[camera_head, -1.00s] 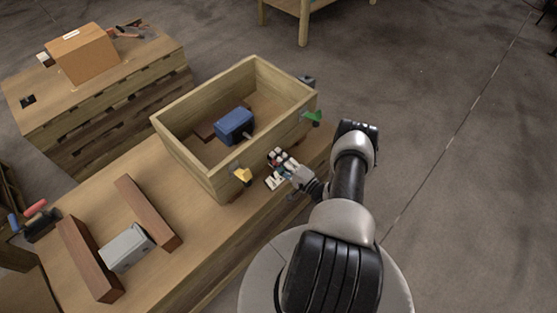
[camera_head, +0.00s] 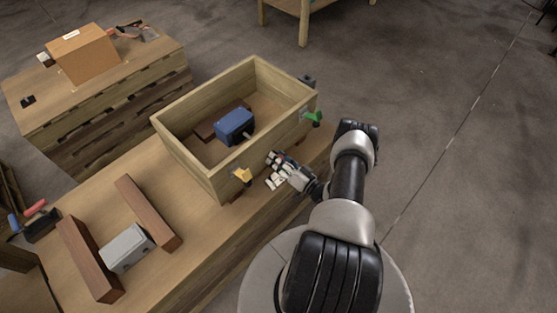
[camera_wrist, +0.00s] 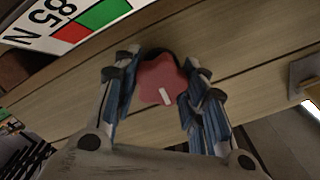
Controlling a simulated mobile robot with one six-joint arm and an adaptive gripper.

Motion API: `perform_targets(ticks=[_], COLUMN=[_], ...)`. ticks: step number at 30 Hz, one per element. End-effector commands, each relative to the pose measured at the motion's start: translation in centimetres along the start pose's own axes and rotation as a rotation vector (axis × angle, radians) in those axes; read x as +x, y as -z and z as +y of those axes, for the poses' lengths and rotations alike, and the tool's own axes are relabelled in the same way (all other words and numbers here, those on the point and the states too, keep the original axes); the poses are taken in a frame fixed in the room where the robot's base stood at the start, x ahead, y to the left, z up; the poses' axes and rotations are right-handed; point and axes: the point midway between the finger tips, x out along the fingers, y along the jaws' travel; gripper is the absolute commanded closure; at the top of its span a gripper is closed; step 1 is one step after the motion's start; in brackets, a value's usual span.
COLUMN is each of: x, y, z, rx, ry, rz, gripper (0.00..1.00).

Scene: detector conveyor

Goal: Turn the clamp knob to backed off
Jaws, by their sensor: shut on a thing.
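The clamp knob (camera_wrist: 161,80) is a red, lobed knob with a white mark on its face, seen in the wrist view. The mark points toward the bottom of the picture, leaning slightly right. My gripper (camera_wrist: 160,98) has its blue-padded fingers on either side of the knob and is shut on it. In the head view my gripper (camera_head: 277,169) is at the front wall of the wooden box (camera_head: 185,166), and the knob is hidden there. A label (camera_wrist: 75,22) at the upper left of the wrist view reads "85 N" beside green and red fields.
A yellow part (camera_head: 242,175) and a green knob (camera_head: 313,118) stick out from the box to either side of my gripper. A blue block (camera_head: 234,126) lies inside the box. A grey block (camera_head: 127,248) sits between two brown bars on the bench.

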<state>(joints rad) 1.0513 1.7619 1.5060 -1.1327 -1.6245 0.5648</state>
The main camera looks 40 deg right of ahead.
Motion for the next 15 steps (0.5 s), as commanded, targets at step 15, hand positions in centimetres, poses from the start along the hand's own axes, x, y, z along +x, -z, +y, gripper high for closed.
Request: perform_targets(ticks=[15], x=[-0.02], y=[-0.04], z=[-0.10], rx=[-0.491], ry=[-0.001], rz=[0.000], gripper=[0.85])
